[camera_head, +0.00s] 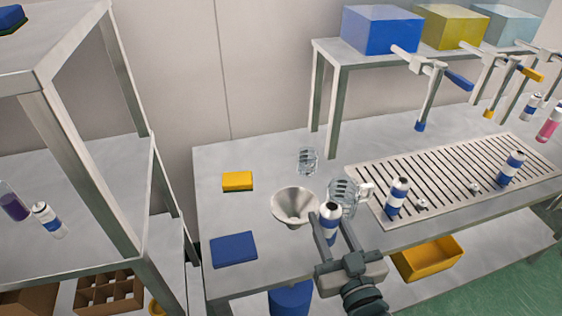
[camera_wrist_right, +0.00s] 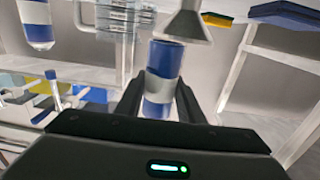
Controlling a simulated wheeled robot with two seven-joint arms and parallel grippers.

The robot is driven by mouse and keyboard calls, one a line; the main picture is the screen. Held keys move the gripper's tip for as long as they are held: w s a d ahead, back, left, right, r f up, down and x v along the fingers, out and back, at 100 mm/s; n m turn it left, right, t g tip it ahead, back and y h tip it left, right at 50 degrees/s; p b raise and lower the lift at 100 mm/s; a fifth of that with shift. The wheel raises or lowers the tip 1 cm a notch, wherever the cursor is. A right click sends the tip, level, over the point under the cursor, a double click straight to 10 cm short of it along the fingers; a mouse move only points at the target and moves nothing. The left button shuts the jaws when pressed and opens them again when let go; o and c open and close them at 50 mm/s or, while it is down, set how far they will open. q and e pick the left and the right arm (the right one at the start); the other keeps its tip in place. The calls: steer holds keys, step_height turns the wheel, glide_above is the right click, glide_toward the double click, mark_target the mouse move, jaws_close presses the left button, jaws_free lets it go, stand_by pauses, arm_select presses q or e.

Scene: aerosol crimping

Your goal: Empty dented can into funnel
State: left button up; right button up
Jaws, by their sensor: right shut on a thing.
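A white can with blue bands (camera_head: 330,219) stands roughly upright between the fingers of my right gripper (camera_head: 331,232), which is shut on it. The can also shows between the dark fingers in the right wrist view (camera_wrist_right: 163,88). I cannot make out a dent in it. The pale metal funnel (camera_head: 294,203) is on the table just left of the can in the head view. In the right wrist view the funnel (camera_wrist_right: 182,24) appears close to the can's end, but I cannot tell whether they touch. My left gripper is in neither view.
A clear glass jug (camera_head: 341,192) stands close behind the can. A yellow sponge (camera_head: 237,181) and blue cloth (camera_head: 234,249) lie to the left. A slatted drain grate (camera_head: 440,166) with several cans is to the right. A yellow bin (camera_head: 428,260) sits below.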

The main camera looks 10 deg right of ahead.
steer(key=shift+d, duration=0.15)
steer(key=shift+w+a+r, duration=0.1)
steer(key=shift+a+r, duration=0.05)
steer(key=shift+a, duration=0.05)
steer(key=w+a+r+n+g+y+p, duration=0.3)
steer(key=w+r+n+y+p, duration=0.4)
steer(key=w+y+p, duration=0.3)
steer(key=a+r+p, duration=0.1)
steer(key=p, duration=0.1)
steer(key=shift+w+a+r+y+p, duration=0.15)
steer(key=shift+a+r+y+p, duration=0.15)
steer(key=shift+a+r+p, duration=0.1)
steer(key=shift+f+b, duration=0.3)
